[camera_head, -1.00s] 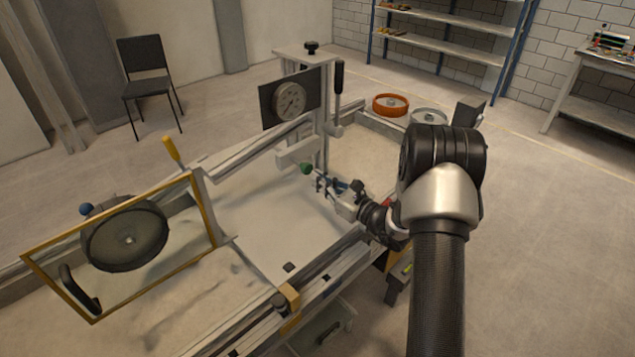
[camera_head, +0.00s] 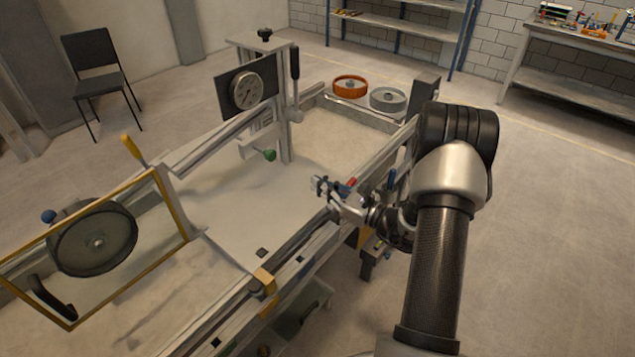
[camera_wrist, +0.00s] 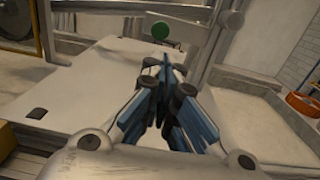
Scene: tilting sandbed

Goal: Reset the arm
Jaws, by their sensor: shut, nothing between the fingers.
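My gripper (camera_head: 318,186) hangs over the near right edge of the sandbed (camera_head: 225,212), above its flat pale plate. Its fingers are shut and empty. In the wrist view the shut fingers (camera_wrist: 160,66) point across the pale plate (camera_wrist: 90,75) toward the post with the green knob (camera_wrist: 160,31). In the head view the green knob (camera_head: 270,155) is clear of my gripper, beyond and to the left of it. My arm reaches in from the lower right.
A dial gauge (camera_head: 246,90) stands on the upright frame, with a black-handled lever (camera_head: 295,64) beside it. A yellow-framed panel (camera_head: 95,245) stands at left. Open floor lies to the right.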

